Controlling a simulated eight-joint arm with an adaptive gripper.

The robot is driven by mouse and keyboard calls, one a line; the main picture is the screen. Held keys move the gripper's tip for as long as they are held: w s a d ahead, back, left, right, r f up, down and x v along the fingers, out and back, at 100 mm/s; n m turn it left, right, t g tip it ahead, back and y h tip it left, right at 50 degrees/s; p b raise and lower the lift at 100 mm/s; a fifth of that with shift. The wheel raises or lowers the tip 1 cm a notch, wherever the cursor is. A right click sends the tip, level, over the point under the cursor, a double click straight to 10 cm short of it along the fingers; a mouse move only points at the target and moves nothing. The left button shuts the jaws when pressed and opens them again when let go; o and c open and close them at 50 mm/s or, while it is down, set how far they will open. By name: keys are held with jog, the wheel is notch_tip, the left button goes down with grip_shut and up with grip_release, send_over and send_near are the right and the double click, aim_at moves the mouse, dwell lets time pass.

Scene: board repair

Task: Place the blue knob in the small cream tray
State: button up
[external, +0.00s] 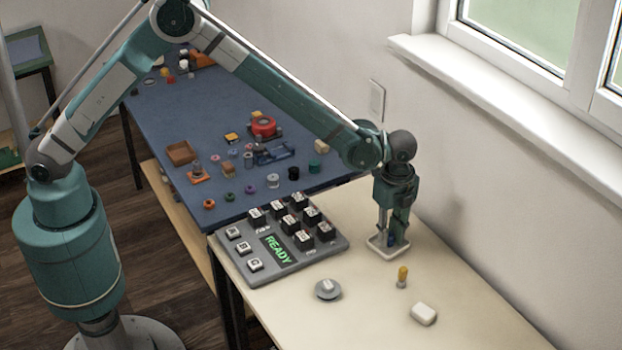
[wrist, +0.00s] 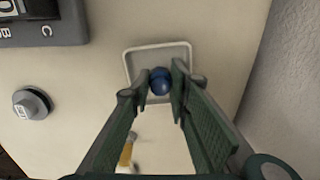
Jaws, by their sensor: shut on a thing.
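The blue knob (wrist: 160,82) is between the fingertips of my gripper (wrist: 162,86), which is shut on it. In the external view the knob (external: 391,240) shows as a small dark blue spot at the bottom of my gripper (external: 389,236). The small cream tray (external: 375,247) lies on the cream table directly below; in the wrist view its rim (wrist: 128,66) frames the knob. The knob appears within the tray's outline. I cannot tell whether it touches the tray floor. The near part of the tray is hidden by my fingers in the wrist view.
A grey keypad box (external: 290,240) reading READY stands left of the tray. A grey round dial (external: 328,290), a yellow-topped peg (external: 402,276) and a white block (external: 424,314) are on the table in front. The wall is close on the right. A blue mat (external: 160,115) holds several small parts.

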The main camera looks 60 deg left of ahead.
aim_at(390, 233)
jog(key=shift+f, duration=0.35)
jog(key=o, duration=0.5)
jog(key=shift+r, duration=0.2)
notch_tip(390, 233, up, 12)
jog(key=p, duration=0.1)
jog(key=shift+p, duration=0.35)
dwell(0.5)
